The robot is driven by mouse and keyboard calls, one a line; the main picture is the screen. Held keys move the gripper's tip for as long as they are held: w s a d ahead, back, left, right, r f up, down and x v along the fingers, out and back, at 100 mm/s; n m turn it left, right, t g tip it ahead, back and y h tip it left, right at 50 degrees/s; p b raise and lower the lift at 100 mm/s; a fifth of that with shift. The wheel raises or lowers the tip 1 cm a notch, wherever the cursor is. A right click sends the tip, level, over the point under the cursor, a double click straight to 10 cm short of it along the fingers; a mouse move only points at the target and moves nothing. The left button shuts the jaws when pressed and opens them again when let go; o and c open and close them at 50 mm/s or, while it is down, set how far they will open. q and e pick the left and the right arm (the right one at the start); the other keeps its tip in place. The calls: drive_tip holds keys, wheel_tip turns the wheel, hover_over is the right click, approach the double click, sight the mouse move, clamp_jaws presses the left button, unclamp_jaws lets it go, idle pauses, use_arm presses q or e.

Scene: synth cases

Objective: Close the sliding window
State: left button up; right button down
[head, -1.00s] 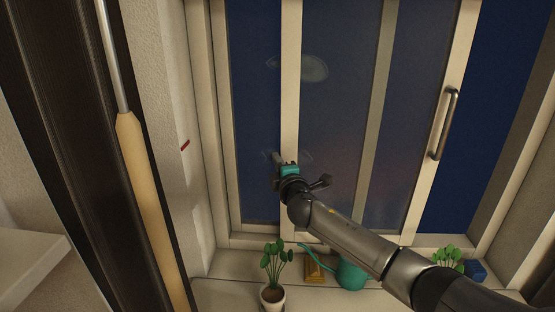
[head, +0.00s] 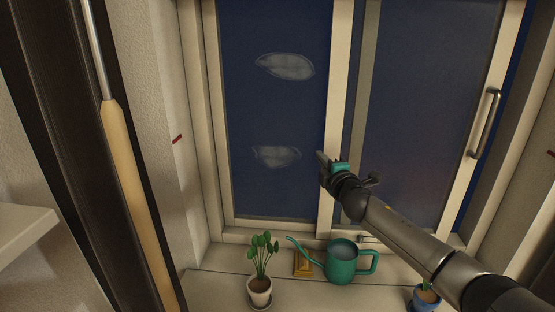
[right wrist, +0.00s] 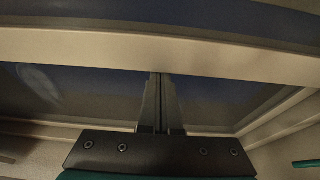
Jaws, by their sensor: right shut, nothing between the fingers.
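The sliding window's cream-framed pane has its left upright (head: 338,90) near the middle of the head view. Its right upright carries a dark bar handle (head: 486,123). A dark blue open strip (head: 510,110) shows between that upright and the right side of the window frame. My right gripper (head: 322,158) is shut and empty, its tips at the left edge of the left upright. In the right wrist view the closed fingers (right wrist: 158,95) reach the cream upright (right wrist: 200,52) and seem to touch it. My left gripper is out of view.
On the sill stand a potted plant (head: 260,290), a brass-coloured block (head: 303,264), a green watering can (head: 341,268) and a blue pot (head: 425,298) partly behind my arm. A wooden-handled pole (head: 135,190) stands at left. The left glass has two pale smudges (head: 285,66).

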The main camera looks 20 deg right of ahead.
sight(347, 156)
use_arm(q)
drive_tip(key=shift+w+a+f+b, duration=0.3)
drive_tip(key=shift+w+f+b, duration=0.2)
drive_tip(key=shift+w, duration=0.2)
use_arm(e)
drive_tip(key=shift+s+d, duration=0.6)
drive_tip(key=shift+d, duration=0.5)
drive_tip(key=shift+s+d, duration=0.6)
drive_tip(key=shift+d, duration=0.5)
drive_tip(key=shift+s+d, duration=0.6)
drive_tip(key=shift+d, duration=0.5)
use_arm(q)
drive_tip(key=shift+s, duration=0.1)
use_arm(e)
drive_tip(key=shift+d, duration=0.1)
